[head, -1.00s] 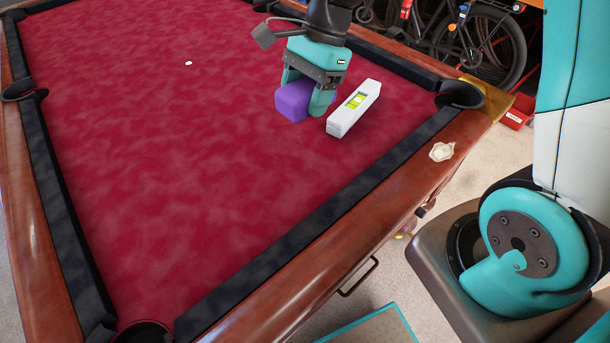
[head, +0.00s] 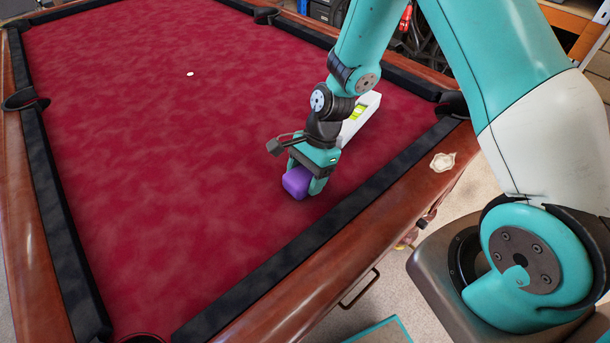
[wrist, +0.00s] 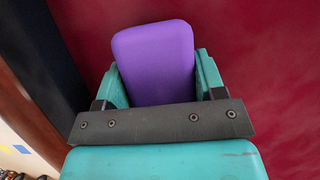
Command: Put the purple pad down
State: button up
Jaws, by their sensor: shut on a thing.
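The purple pad (head: 296,181) is a small rounded block between the fingers of my gripper (head: 305,184). My gripper is shut on it, over the red cloth of the pool table (head: 150,160), near the right-hand cushion. The wrist view shows the pad (wrist: 155,62) between both teal fingers (wrist: 160,80), its far end sticking out past them. I cannot tell whether the pad's underside touches the cloth.
A white spirit level (head: 366,112) lies on the cloth just behind my gripper, partly hidden by my arm. A small white disc (head: 190,74) lies farther back. The dark cushion (head: 270,270) and wooden rail are nearby. The cloth on the left is clear.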

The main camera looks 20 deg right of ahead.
jog(key=shift+f, duration=0.2)
jog(key=o, duration=1)
jog(key=shift+c, duration=0.2)
jog(key=shift+r, duration=0.1)
jog(key=v, duration=1.2)
jog(key=shift+a, duration=0.15)
jog(key=s+a+r+n, duration=0.4)
jog(key=s+r+n, duration=0.4)
jog(key=s+n, duration=0.2)
jog(key=s+a+r+n+t, duration=0.1)
jog(key=s+a+r+n, duration=0.3)
jog(key=s+r+n, duration=0.4)
jog(key=s+n, duration=0.2)
jog(key=n, duration=0.1)
jog(key=shift+a+n, duration=0.3)
jog(key=shift+a, duration=0.05)
